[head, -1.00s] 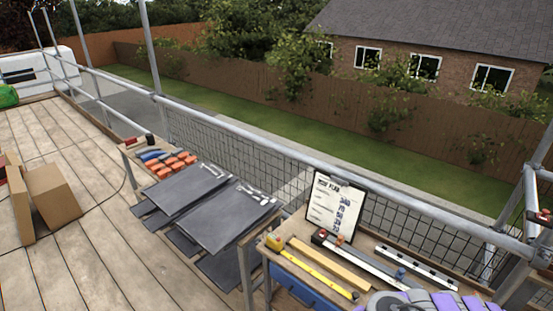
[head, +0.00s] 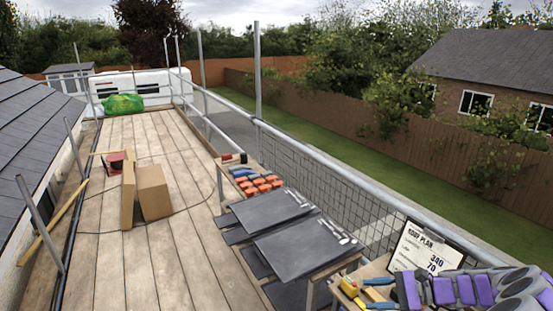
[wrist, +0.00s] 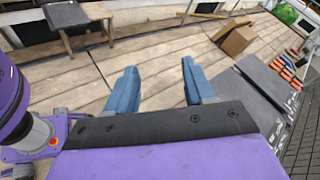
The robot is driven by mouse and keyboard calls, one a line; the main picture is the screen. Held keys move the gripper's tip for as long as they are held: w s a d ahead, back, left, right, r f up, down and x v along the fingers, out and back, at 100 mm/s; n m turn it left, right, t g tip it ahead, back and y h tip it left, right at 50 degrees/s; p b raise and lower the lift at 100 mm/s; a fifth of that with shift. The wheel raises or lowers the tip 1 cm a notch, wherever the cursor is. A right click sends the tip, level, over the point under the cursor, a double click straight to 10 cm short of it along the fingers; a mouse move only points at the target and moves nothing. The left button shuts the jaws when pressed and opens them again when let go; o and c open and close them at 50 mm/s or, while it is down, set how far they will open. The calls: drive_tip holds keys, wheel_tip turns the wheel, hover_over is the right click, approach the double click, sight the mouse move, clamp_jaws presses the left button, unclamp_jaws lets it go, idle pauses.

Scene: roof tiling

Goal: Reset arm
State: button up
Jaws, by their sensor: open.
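My gripper (wrist: 160,92) shows in the wrist view with two blue fingers spread apart and nothing between them. It is above the plank deck (wrist: 75,65), seen past the fingers.
Dark slates (head: 300,245) lie on a bench along the right guardrail, with orange and blue tools (head: 258,184) beyond. A roof-plan clipboard (head: 415,248) stands by the rail. Cardboard boxes (head: 153,190) sit on the deck. The plank deck (head: 170,265) is clear in front.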

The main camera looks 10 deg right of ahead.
drive_tip(key=s+a+r+n+g+h+b, duration=0.15)
drive_tip(key=s+a+r+n+g, duration=0.3)
drive_tip(key=a, duration=0.65)
drive_tip(key=s+a+r+n+g+h, duration=0.35)
drive_tip(key=s+a+n, duration=0.25)
drive_tip(key=a, duration=0.6)
drive_tip(key=s+d+f+n+h, duration=0.2)
drive_tip(key=s+n+h, duration=0.4)
drive_tip(key=s, duration=1.4)
drive_tip(key=h, duration=0.2)
drive_tip(key=shift+n+t+h+b, duration=0.3)
drive_tip(key=shift+n+t+b, duration=0.05)
drive_tip(key=shift+t, duration=0.05)
drive_tip(key=shift+w+d, duration=0.1)
drive_tip(key=shift+c, duration=0.2)
